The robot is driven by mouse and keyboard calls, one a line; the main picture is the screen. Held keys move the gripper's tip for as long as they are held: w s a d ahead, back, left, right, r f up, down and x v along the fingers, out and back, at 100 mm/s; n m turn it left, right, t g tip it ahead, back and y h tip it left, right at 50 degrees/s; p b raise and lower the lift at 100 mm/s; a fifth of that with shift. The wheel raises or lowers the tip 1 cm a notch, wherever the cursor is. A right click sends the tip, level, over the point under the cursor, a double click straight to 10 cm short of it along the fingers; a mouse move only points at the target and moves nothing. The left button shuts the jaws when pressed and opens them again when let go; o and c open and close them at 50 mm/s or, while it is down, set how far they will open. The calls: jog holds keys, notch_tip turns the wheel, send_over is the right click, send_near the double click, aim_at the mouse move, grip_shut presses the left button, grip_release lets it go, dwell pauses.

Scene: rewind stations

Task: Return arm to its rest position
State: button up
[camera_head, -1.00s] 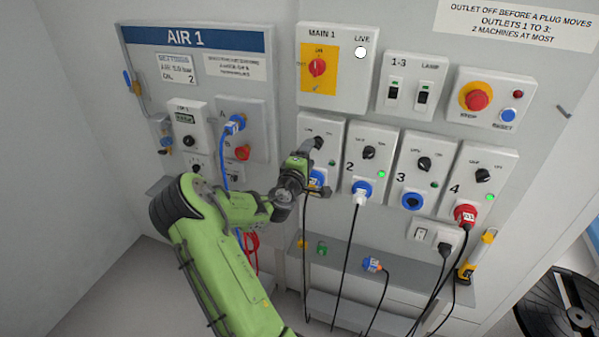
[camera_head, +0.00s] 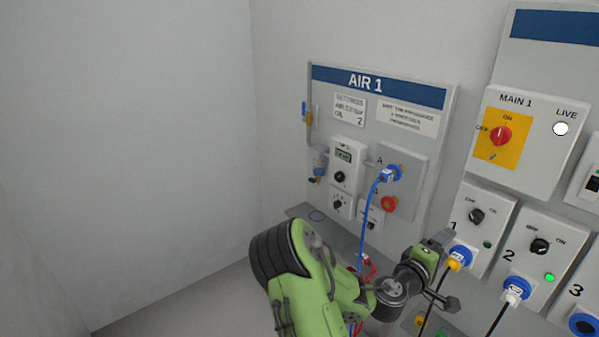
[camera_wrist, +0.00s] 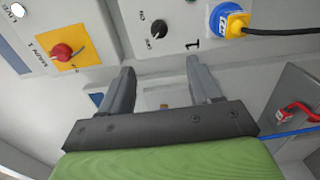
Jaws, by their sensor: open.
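My gripper (camera_wrist: 158,82) is open and empty in the wrist view, with its two grey fingers apart. In the head view my gripper (camera_head: 448,268) is in front of the panel, just left of outlet 1 and its plug. Outlet 1 (camera_head: 483,218) has a dark knob and a blue socket with a yellow plug (camera_head: 455,261) in it. The same yellow plug also shows in the wrist view (camera_wrist: 234,21), apart from the fingers. My green arm reaches up from the bottom of the head view and hides part of the lower panel and shelf.
The AIR 1 board (camera_head: 450,100) stands left, with a blue hose (camera_head: 366,205) hanging from port A. MAIN 1 (camera_head: 530,120) is at upper right, its LIVE lamp white. Outlet 2 (camera_head: 535,230) has a white plug and a green lamp. A grey shelf (camera_head: 335,232) runs below. The left wall is bare.

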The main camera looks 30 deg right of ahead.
jog(key=w+a+f+m+t+y, duration=0.15)
jog(key=a+m+y, duration=0.35)
jog(key=a, duration=0.5)
jog(key=a+f+m+y, duration=0.2)
jog(key=a+m+y, duration=0.1)
jog(key=a+y, duration=0.55)
jog(key=s+a+r+n+y, duration=0.2)
jog(key=s+a+r+n, duration=0.1)
jog(key=a, duration=0.7)
jog(key=s+a+r+n+t+y, duration=0.1)
jog(key=s+a+r+n+y, duration=0.1)
jog(key=s+a, duration=0.4)
jog(key=a+r+n, duration=0.1)
jog(key=a, duration=0.4)
jog(key=shift+s+a+r, duration=0.3)
jog(key=shift+r, duration=0.1)
